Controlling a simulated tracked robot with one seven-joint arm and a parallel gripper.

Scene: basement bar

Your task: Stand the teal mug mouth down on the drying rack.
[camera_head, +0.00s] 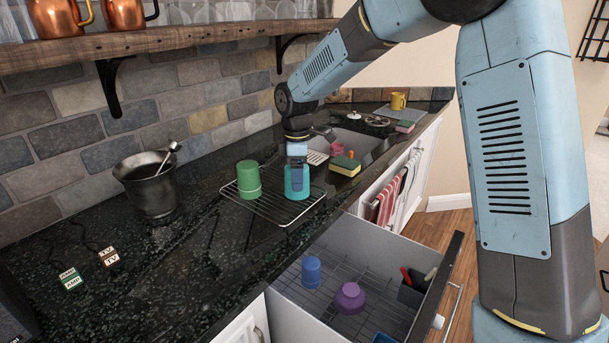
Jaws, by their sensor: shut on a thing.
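The teal mug (297,187) is at the right part of the wire drying rack (267,209) on the dark counter. My gripper (297,168) points down from above and is shut on the mug. The mug looks upright in line with the gripper; its mouth is not visible, and I cannot tell whether its lower end touches the rack. A green mug (248,180) stands on the rack to the left, its closed end up, apart from the teal one.
A metal bucket (149,184) stands left of the rack. A sink (350,148) with a sponge (345,166) at its edge lies behind. An open drawer (345,270) in front holds a blue cup (311,270) and a purple cup (350,298). A wooden shelf (170,45) hangs above.

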